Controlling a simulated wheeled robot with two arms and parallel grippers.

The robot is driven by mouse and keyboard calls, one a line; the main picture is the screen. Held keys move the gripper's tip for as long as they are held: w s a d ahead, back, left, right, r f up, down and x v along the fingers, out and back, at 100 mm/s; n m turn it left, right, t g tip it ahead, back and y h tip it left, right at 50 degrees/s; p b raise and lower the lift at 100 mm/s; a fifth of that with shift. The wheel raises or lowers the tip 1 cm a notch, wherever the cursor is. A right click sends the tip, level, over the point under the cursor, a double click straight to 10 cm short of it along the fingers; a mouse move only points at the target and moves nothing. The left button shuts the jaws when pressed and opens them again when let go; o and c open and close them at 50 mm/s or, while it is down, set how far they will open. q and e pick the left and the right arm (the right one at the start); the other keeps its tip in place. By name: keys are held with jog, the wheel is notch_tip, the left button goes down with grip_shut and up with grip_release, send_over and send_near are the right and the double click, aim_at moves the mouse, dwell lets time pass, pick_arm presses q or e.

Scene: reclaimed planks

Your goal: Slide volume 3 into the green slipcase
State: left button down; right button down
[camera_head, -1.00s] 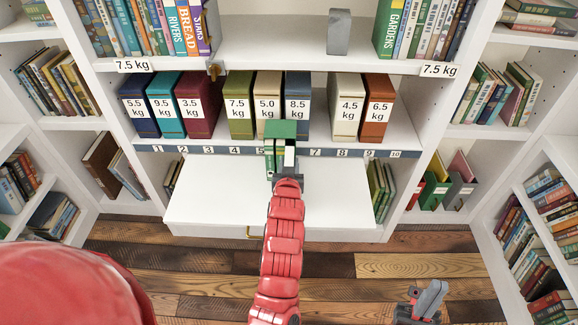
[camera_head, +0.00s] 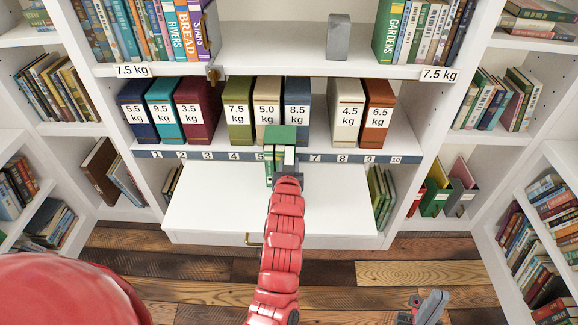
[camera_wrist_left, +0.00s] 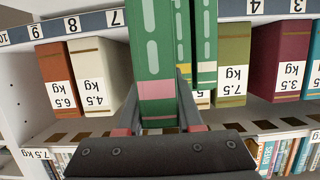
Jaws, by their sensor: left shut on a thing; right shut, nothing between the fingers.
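The green slipcase (camera_head: 281,133) stands at the shelf front near number 6. Green volumes with banded spines (camera_wrist_left: 206,40) stand in it, side by side. My left gripper (camera_wrist_left: 157,112) is shut on a green volume with a pink band, taken as volume 3 (camera_wrist_left: 155,60); its number is not readable. In the head view its white page edge (camera_head: 289,156) shows at the slipcase's right side. It sits nearer the wrist camera than the other spines; how deep it is in the slipcase is hidden. My right gripper (camera_head: 430,305) is shut and empty, low at the right.
Weight-labelled box files stand behind on the shelf, including the blue 8.5 kg file (camera_head: 297,105) and the cream 4.5 kg file (camera_head: 345,110). A numbered strip (camera_head: 320,158) runs along the shelf edge. A bare white pull-out board (camera_head: 210,205) lies below.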

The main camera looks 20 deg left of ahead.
pick_arm(q)
jog(key=shift+w+a+r, duration=0.1)
jog(key=shift+w+r, duration=0.05)
jog(key=shift+w, duration=0.1)
jog(key=shift+c, duration=2.4)
grip_release()
jog(key=p+v, duration=0.5)
jog(key=v, duration=1.2)
jog(key=shift+s, duration=0.2)
